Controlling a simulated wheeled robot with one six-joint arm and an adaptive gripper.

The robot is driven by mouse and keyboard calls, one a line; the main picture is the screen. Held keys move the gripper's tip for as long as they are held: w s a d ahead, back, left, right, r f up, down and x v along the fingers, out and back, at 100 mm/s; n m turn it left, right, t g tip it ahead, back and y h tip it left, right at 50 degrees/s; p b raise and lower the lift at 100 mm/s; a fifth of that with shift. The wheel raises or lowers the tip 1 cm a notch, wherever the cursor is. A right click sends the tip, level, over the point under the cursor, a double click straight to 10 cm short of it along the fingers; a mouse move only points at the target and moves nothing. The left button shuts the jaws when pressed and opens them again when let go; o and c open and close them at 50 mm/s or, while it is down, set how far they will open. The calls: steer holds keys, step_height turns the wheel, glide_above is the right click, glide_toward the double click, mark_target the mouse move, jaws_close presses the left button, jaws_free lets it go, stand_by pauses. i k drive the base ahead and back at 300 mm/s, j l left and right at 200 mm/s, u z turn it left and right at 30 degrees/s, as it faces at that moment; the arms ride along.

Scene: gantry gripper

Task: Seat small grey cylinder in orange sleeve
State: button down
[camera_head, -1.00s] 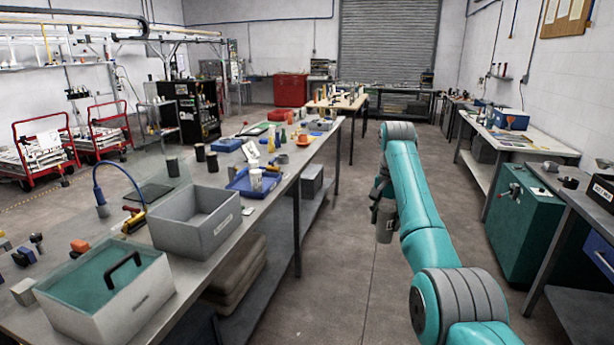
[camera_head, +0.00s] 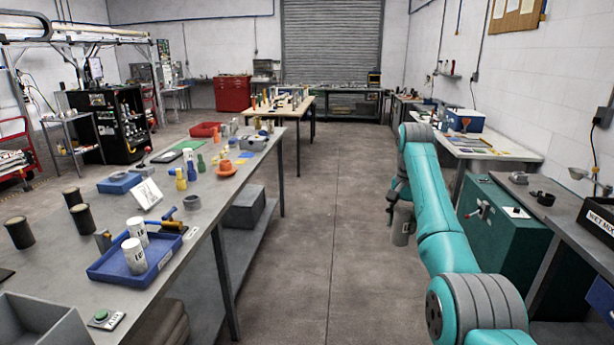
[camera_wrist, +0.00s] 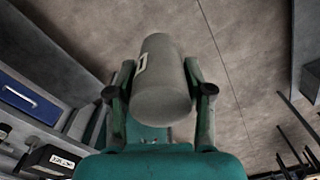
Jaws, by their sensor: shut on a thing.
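My gripper (camera_wrist: 158,88) is shut on a plain grey cylinder (camera_wrist: 162,75), with one finger on each side of it. A small pale label shows on the cylinder's side. In the head view, the cylinder (camera_head: 402,233) hangs below my gripper (camera_head: 393,208) over the open floor, right of the long bench and apart from it. An orange flanged piece (camera_head: 226,169), which looks like the orange sleeve, sits on the far part of the long bench (camera_head: 205,215). Its opening is too small to make out.
On the bench are a blue tray (camera_head: 165,263) with white cylinders, several dark cylinders (camera_head: 72,198), a sign card (camera_head: 147,193) and yellow and green pieces. A green cabinet (camera_head: 505,225) stands at right. The aisle floor (camera_head: 330,235) is clear.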

mark_target(226, 170)
steer(key=i+l, duration=0.1)
steer(key=i, duration=1.35)
steer(key=i+j+u, duration=0.15)
steer(key=i+u, duration=0.2)
steer(key=i, duration=0.2)
steer(key=i+u, duration=0.35)
steer(key=i, duration=0.2)
steer(key=i+l+u, duration=0.2)
steer(key=i+u, duration=0.2)
steer(key=i, duration=0.15)
